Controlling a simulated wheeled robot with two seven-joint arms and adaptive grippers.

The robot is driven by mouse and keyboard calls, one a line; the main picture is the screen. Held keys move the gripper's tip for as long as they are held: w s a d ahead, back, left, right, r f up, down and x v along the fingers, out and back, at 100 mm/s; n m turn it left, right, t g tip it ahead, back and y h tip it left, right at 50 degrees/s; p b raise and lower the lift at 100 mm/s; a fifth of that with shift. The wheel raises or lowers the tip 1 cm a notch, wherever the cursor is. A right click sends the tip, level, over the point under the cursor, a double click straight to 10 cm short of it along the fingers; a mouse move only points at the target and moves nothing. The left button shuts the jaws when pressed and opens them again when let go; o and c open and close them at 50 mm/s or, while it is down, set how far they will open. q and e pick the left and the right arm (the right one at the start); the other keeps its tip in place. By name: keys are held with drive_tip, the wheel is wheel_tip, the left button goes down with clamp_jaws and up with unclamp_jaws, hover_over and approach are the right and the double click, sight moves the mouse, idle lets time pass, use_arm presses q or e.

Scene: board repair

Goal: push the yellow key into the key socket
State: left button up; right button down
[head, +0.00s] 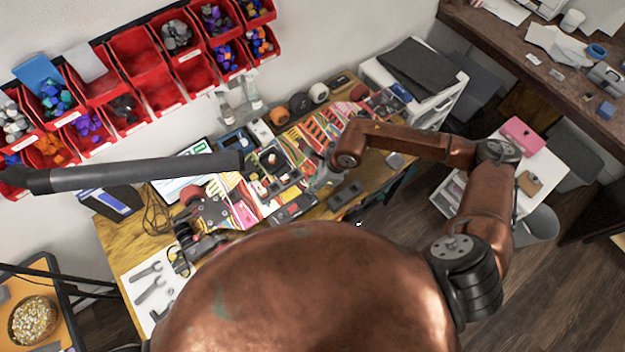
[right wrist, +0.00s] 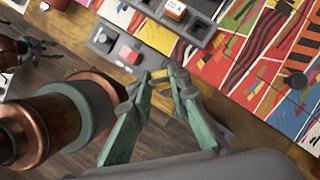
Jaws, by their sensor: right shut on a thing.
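My right gripper (right wrist: 168,80) is shut on the yellow key (right wrist: 161,74), a small yellow piece showing between its green fingertips in the right wrist view. In the head view the right gripper (head: 318,174) is over the right side of the work mat, with the key too small to make out. A grey block (right wrist: 118,47) with a red part and a round part lies just beyond the fingertips; it also shows in the head view (head: 293,207). I cannot tell for sure whether it is the key socket. My left gripper (head: 188,245) seems to be at the table's left side, its jaws unclear.
A dark tray (right wrist: 196,24) with a white-and-orange piece stands beside the grey block. A dark block (head: 345,195) lies near the table's front edge. A colourful mat (right wrist: 262,62) covers much of the table. A grey bar (head: 140,170) crosses above the left side.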

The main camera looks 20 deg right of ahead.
drive_tip(key=shift+a+f+b, duration=0.1)
drive_tip(key=shift+f+b, duration=0.75)
drive_tip(key=shift+f, duration=1)
drive_tip(key=shift+f+b, duration=0.8)
drive_tip(key=shift+f, duration=0.05)
drive_tip(key=shift+r+b, duration=0.1)
drive_tip(key=shift+b, duration=0.25)
drive_tip(key=shift+f+b, duration=1.05)
drive_tip(key=shift+b, duration=0.15)
idle(1.5)
drive_tip(key=c, duration=1.7)
unclamp_jaws()
drive_tip(key=shift+c, duration=0.2)
drive_tip(key=shift+o, duration=0.6)
